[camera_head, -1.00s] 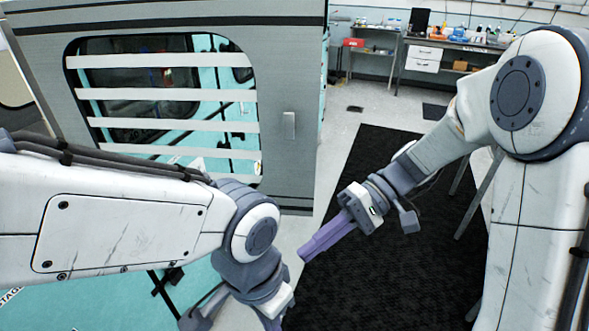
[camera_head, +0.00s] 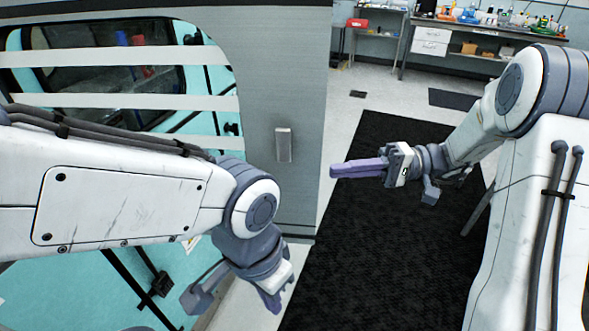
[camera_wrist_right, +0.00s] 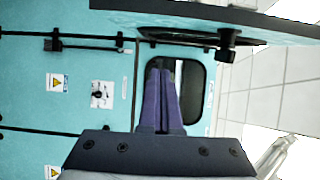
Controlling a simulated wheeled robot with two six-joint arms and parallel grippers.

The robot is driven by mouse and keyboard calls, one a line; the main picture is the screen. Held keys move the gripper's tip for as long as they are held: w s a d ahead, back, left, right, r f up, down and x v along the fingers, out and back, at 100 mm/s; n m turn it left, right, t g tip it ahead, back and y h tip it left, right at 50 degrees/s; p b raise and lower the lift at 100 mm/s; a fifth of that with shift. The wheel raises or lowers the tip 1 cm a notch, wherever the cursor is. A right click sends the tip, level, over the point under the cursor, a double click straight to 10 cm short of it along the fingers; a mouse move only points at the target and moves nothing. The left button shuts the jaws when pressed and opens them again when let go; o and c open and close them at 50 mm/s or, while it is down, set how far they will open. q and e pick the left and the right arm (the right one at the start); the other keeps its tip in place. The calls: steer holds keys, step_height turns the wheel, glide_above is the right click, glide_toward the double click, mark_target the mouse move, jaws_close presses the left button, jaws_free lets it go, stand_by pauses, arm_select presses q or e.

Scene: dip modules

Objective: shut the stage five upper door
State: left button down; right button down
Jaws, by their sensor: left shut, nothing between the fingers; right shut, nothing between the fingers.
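A large grey door (camera_head: 305,90) with a striped window and a small upright handle (camera_head: 283,145) fills the left of the head view. It stands in front of the teal machine (camera_head: 205,265); no label shows that it is the stage five upper door. My right gripper (camera_head: 333,170) is shut and empty, pointing left, right of the door's free edge in the picture; I cannot tell whether it touches. Its purple fingers (camera_wrist_right: 160,100) show in the right wrist view before teal panels (camera_wrist_right: 100,60). My left gripper (camera_head: 272,300) is shut and empty, low in front of the door. My left arm hides part of the door.
A black mat (camera_head: 390,235) covers the floor right of the door. A workbench (camera_head: 470,37) with bottles and white drawers stands at the back right. In the right wrist view, a black knob (camera_wrist_right: 228,40) lies beyond the fingers and a dark window (camera_wrist_right: 190,85) sits in the teal panel.

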mark_target(290, 190)
steer(key=s+a+p, duration=0.1)
steer(key=a+p, duration=0.1)
steer(key=a, duration=0.1)
steer(key=s+a+p, duration=0.1)
steer(key=s+a, duration=0.1)
steer(key=a, duration=0.1)
steer(key=s+a+p, duration=0.2)
steer(key=a, duration=0.2)
steer(key=shift+s+p, duration=0.2)
steer(key=shift+p, duration=0.15)
